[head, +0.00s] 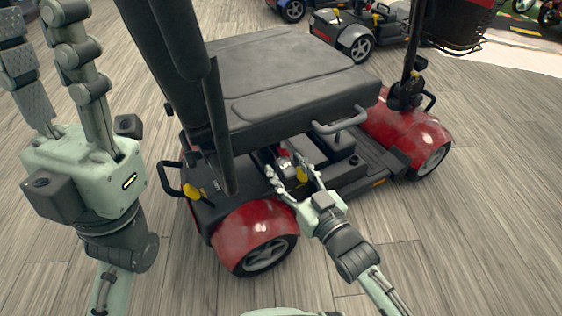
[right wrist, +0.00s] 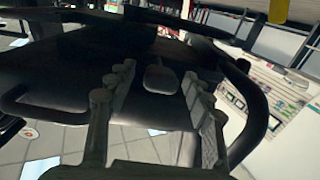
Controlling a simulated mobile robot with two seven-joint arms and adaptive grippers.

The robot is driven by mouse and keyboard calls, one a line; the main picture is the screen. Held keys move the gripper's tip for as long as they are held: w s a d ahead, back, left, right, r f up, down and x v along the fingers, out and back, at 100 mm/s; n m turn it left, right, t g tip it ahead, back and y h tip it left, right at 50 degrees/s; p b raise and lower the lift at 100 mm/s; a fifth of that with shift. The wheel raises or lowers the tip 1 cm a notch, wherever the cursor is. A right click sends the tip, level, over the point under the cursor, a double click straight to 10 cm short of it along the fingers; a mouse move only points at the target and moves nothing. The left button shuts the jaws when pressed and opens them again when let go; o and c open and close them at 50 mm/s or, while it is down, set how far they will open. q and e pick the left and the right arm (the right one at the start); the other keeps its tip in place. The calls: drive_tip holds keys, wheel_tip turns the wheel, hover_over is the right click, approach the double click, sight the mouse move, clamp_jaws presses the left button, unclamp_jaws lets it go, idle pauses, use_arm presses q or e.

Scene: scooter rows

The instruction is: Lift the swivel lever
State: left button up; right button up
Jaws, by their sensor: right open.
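The red scooter's black seat (head: 285,80) fills the middle of the head view. In the right wrist view, a dark paddle-shaped lever (right wrist: 160,80), which looks like the swivel lever, sticks out below the seat. I cannot make it out clearly in the head view. My right gripper (head: 294,172) is open under the seat's near edge. In the right wrist view its fingers (right wrist: 157,73) stand on both sides of the paddle; contact cannot be told. My left gripper (head: 38,15) is raised at the left, open and empty, away from the seat.
The dark seat back (head: 165,50) stands at the left of the seat. Red wheel guards (head: 255,228) flank the rear. More scooters (head: 355,35) stand behind. The wooden floor (head: 480,230) is clear at the right.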

sight(279, 159)
drive_tip(key=shift+b+x, duration=0.3)
drive_tip(key=shift+x, duration=1.5)
clamp_jaws()
